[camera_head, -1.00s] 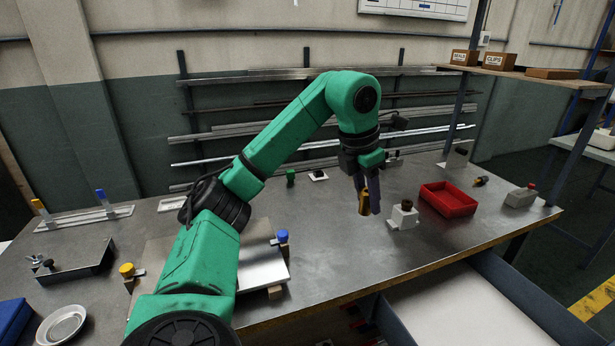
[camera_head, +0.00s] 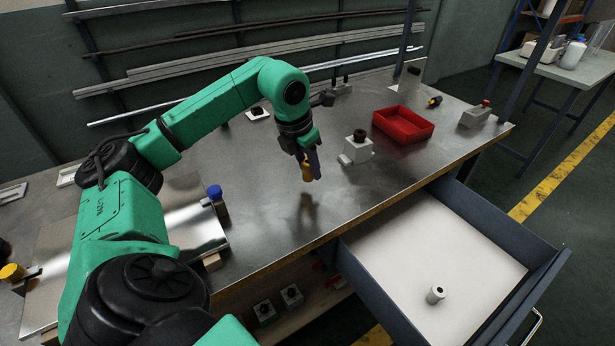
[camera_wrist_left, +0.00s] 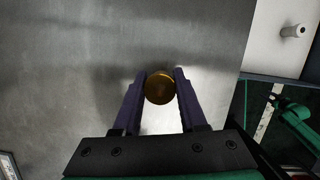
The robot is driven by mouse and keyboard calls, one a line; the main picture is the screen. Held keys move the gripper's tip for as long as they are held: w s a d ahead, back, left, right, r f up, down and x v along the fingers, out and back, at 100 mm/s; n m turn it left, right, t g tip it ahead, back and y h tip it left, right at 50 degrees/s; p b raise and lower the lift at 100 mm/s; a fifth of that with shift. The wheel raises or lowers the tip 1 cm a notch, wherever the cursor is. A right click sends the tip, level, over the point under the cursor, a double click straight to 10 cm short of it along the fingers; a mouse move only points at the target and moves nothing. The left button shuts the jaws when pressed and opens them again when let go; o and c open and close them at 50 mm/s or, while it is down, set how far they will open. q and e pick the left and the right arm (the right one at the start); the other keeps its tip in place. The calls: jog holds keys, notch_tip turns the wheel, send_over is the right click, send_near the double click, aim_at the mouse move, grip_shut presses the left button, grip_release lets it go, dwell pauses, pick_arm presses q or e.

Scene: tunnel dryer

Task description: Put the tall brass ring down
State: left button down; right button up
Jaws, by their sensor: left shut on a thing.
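The tall brass ring (camera_wrist_left: 159,88) is between the two dark fingers of my left gripper (camera_wrist_left: 159,95) in the left wrist view. My left gripper (camera_head: 311,172) is shut on it. In the head view the brass ring (camera_head: 306,171) shows as a small gold piece, partly hidden by a finger. It hangs above the bare metal bench top (camera_head: 270,195), with a dark reflection below it. My right gripper is not in view.
A pale block with a dark round top (camera_head: 357,147) stands right of the gripper. A red tray (camera_head: 404,126) is farther right. An open drawer (camera_head: 440,245) juts out at the front, holding a small pale cylinder (camera_head: 436,293). The bench below the gripper is clear.

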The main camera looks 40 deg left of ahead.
aim_at(309, 176)
pick_arm(q)
notch_tip(309, 176, down, 3)
jog(key=shift+s+d+r, duration=0.1)
jog(key=shift+s+d, duration=0.05)
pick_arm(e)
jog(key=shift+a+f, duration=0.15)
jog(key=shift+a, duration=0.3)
pick_arm(q)
jog(key=shift+c, duration=2.3)
grip_release()
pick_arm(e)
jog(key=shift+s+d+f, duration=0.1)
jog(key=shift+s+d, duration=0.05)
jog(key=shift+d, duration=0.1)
pick_arm(q)
jog(key=shift+r, duration=0.1)
jog(key=p+v, duration=0.1)
jog(key=v, duration=1)
jog(key=shift+r, duration=0.35)
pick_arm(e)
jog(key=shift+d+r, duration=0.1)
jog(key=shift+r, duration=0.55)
